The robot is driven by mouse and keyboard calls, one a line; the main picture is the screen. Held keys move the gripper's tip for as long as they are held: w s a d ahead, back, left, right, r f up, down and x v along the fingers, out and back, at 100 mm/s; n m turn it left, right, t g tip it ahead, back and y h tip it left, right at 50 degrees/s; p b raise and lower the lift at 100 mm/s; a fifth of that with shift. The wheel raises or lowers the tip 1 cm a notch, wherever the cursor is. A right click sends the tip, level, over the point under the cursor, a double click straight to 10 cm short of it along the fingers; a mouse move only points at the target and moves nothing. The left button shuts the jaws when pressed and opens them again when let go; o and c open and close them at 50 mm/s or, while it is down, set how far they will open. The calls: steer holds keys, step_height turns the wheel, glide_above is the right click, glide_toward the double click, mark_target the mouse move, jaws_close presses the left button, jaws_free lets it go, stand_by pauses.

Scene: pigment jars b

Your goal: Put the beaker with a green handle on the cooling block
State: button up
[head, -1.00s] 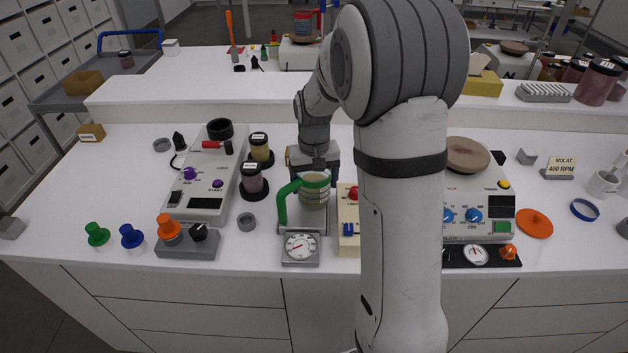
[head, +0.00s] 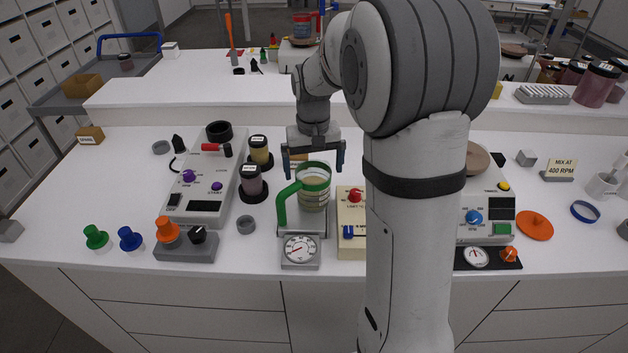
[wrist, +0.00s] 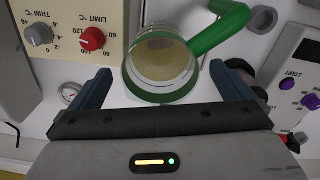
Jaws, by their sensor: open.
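The beaker with a green handle (head: 314,193) is clear with a green rim and stands upright, its handle to the left. It appears to rest on the grey metal block with a round dial (head: 300,251), beside the cream control box; its base is partly hidden. In the wrist view the beaker (wrist: 160,62) is seen from above, with pale liquid inside. My gripper (head: 313,162) is open and empty, above and just behind the beaker. In the wrist view its fingers (wrist: 163,88) are spread apart, with the beaker beyond them and not between the tips.
The cream control box (head: 351,218) with red and blue knobs stands close on the right. A dark-lidded jar (head: 253,183), a small grey ring (head: 246,224) and a knob box (head: 187,245) are on the left. My arm hides part of the right-hand device (head: 487,205).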

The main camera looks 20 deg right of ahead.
step_height(320, 180, up, 6)
steer(key=s+a+f+n+t, duration=0.1)
steer(key=s+a+t, duration=0.2)
steer(key=s, duration=1.9)
steer(key=shift+s+f, duration=0.2)
steer(key=shift+s, duration=0.1)
steer(key=shift+d, duration=0.1)
steer(key=shift+c, duration=0.2)
